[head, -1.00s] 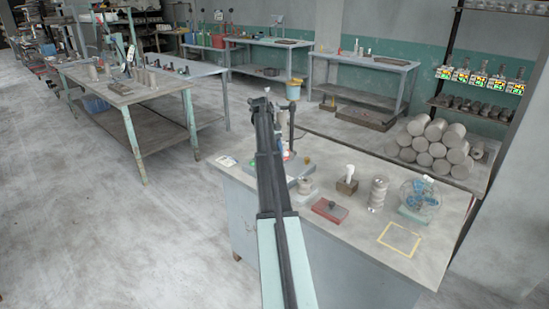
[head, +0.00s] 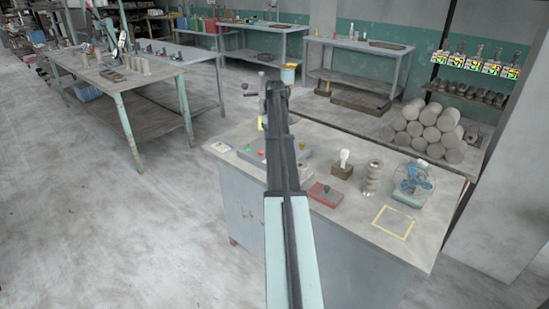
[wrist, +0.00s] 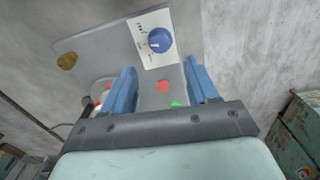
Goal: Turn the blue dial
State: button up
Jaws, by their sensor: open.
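The blue dial (wrist: 158,40) is round, with a pale pointer mark, on a white plate with printed marks. The plate is on a grey panel (wrist: 100,50). My gripper (wrist: 161,75) is open in the wrist view, its two blue fingers apart with nothing between them touching. The dial appears beyond the fingertips, between their lines, apart from both. In the head view, the grey panel (head: 246,159) lies on the near bench, partly behind my arm.
A red button (wrist: 163,87), a green button (wrist: 177,104) and a brass-coloured knob (wrist: 67,61) are near the dial. Bench space by the yellow outline (head: 393,222) is clear.

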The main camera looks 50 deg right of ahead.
notch_tip(320, 180, down, 9)
jog(key=shift+r, duration=0.1)
dwell(0.3)
jog(key=c, duration=1)
